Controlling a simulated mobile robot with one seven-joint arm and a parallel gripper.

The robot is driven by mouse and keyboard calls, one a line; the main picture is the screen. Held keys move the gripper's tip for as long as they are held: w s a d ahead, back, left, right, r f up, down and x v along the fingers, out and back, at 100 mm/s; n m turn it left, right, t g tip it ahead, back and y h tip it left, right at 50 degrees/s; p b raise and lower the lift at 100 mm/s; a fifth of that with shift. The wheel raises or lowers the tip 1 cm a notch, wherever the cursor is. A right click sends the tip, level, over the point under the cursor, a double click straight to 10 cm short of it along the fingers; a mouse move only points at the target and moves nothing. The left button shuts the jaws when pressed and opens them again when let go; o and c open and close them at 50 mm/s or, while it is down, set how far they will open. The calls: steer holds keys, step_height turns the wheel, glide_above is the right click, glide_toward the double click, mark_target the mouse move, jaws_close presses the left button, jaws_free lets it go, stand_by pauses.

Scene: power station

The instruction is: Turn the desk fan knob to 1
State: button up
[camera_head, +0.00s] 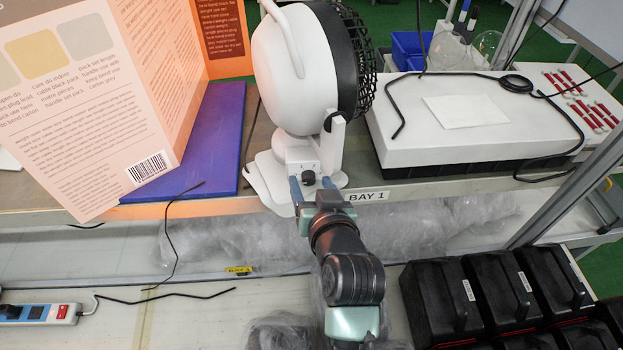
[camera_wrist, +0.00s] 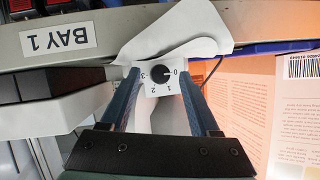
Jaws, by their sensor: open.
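The desk fan (camera_head: 290,70) is white with a black grille and stands on the shelf edge, its back towards me. Its black round knob (camera_head: 308,177) is low on the neck. In the wrist view the knob (camera_wrist: 160,74) sits on a white plate marked 0, 1, 2 and 3, shown upside down. The knob's white mark points right, at the 0. My gripper (camera_head: 312,187) is open, with its blue fingers in front of the plate. In the wrist view my gripper (camera_wrist: 159,80) has one finger on each side of the knob, with gaps; contact is not visible.
A white box (camera_head: 440,125) with a black cable is at right. The BAY 1 label (camera_head: 366,196) is on the shelf edge. Black cases (camera_head: 440,300) stand below.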

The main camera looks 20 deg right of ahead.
steer(key=shift+w, duration=0.2)
steer(key=shift+f, duration=0.1)
jaws_close()
